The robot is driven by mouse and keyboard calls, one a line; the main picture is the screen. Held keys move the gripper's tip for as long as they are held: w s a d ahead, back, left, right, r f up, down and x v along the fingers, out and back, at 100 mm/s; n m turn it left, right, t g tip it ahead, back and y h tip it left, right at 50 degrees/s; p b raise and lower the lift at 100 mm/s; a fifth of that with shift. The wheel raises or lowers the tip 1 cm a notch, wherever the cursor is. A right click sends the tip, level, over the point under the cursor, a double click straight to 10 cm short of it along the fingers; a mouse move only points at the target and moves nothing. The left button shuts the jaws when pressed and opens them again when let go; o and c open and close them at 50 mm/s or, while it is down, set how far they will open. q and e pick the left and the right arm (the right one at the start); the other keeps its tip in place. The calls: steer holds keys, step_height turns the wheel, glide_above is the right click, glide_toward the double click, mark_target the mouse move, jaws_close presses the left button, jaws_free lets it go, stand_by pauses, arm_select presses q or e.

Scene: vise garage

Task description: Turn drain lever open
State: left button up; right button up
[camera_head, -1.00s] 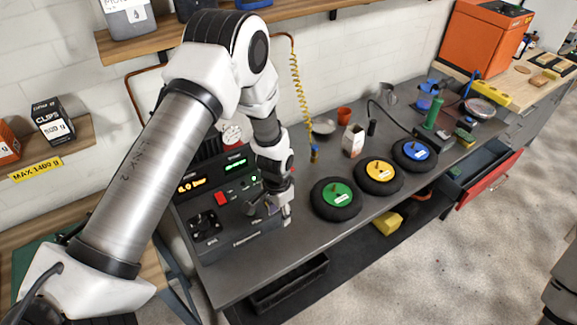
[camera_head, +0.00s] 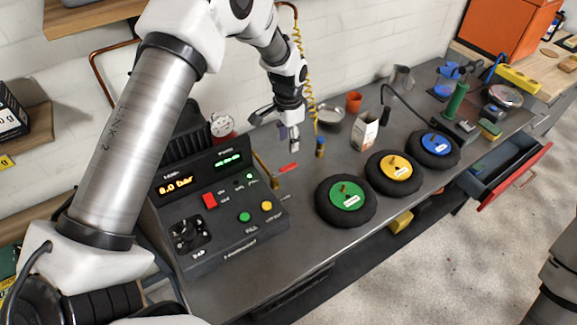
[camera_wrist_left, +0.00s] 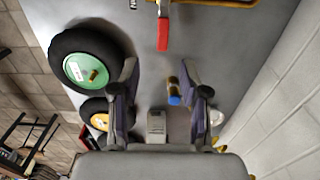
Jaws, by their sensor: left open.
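The drain lever is a small red handle (camera_head: 289,168) beside the brass pipe at the right side of the dark compressor unit (camera_head: 205,215). In the left wrist view the red lever (camera_wrist_left: 163,33) is at the top centre, joined to a metal fitting on the yellow pipe. My left gripper (camera_head: 289,142) is open and empty, above and behind the lever in the head view. Its two fingers also show in the left wrist view (camera_wrist_left: 166,85), spread apart with the lever beyond them and not touching. My right gripper is out of view.
Three tyres with green (camera_head: 346,197), yellow (camera_head: 395,168) and blue (camera_head: 438,145) hubs lie along the bench. A small blue-and-yellow bottle (camera_head: 320,147), a carton (camera_head: 365,132) and a coiled yellow hose (camera_head: 306,80) stand near the gripper. An open red drawer (camera_head: 515,178) juts out at right.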

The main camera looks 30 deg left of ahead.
mark_target(289, 166)
arm_select(q)
steer(key=f, duration=0.2)
steer(key=w+f, duration=0.1)
steer(key=shift+w+f+b, duration=0.1)
steer(key=shift+f+b, duration=0.25)
steer(key=shift+f, duration=0.05)
steer(key=f+p, duration=0.2)
steer(key=f, duration=0.4)
steer(key=shift+s, duration=0.2)
steer(key=shift+w+f, duration=0.2)
steer(key=shift+f, duration=0.35)
steer(key=shift+s+r, duration=0.15)
jaws_close()
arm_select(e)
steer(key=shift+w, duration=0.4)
